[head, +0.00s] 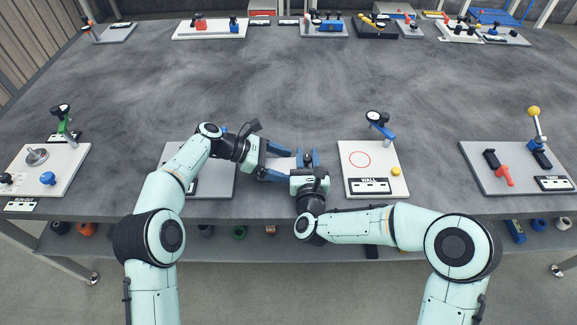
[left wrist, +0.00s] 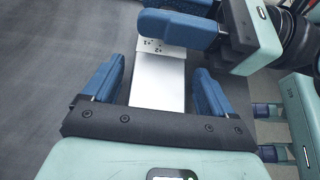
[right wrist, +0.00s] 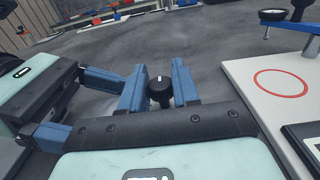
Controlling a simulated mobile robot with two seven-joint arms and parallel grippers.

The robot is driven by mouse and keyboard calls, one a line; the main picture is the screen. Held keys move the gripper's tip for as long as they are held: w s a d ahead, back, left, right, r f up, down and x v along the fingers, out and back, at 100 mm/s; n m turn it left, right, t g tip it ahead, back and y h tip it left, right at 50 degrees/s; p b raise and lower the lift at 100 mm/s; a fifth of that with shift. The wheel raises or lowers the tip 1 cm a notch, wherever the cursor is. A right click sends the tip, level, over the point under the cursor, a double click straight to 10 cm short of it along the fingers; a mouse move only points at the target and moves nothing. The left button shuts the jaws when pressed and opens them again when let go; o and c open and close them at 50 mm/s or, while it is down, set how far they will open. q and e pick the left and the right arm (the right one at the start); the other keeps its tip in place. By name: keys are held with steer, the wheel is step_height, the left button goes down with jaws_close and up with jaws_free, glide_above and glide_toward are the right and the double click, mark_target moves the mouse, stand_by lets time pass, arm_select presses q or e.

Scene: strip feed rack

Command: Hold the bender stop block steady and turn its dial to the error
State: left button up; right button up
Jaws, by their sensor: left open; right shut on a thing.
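The stop block (left wrist: 158,82) is a plain silver metal bar with small dark marks at its far end. It also shows between the grippers in the head view (head: 283,164). My left gripper (left wrist: 158,90) is open, with one blue finger on each side of the block and gaps visible in its wrist view. The dial (right wrist: 160,90) is a black round knob with a white mark. My right gripper (right wrist: 159,84) is shut on it, one finger to each side. The right fingers cover part of the block's far end in the left wrist view.
A white board (head: 375,182) with a red circle and a WALL label stands just right of my right gripper. A pale plate (head: 215,183) lies under my left arm. More boards stand at both sides and along the back. The table's middle is clear.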

arm_select(q)
steer(key=shift+d+f, duration=0.2)
steer(key=shift+d, duration=0.15)
steer(key=shift+s, duration=0.1)
steer(key=c, duration=0.6)
arm_select(e)
steer(key=shift+a, duration=0.1)
arm_select(q)
steer(key=shift+d+f, duration=0.1)
arm_select(e)
steer(key=shift+r, duration=0.1)
steer(key=shift+s+a, duration=0.1)
steer(key=shift+a, duration=0.05)
steer(key=o, duration=0.6)
steer(key=shift+c, duration=0.2)
arm_select(q)
steer(key=shift+f, duration=0.1)
arm_select(e)
steer(key=shift+d, duration=0.2)
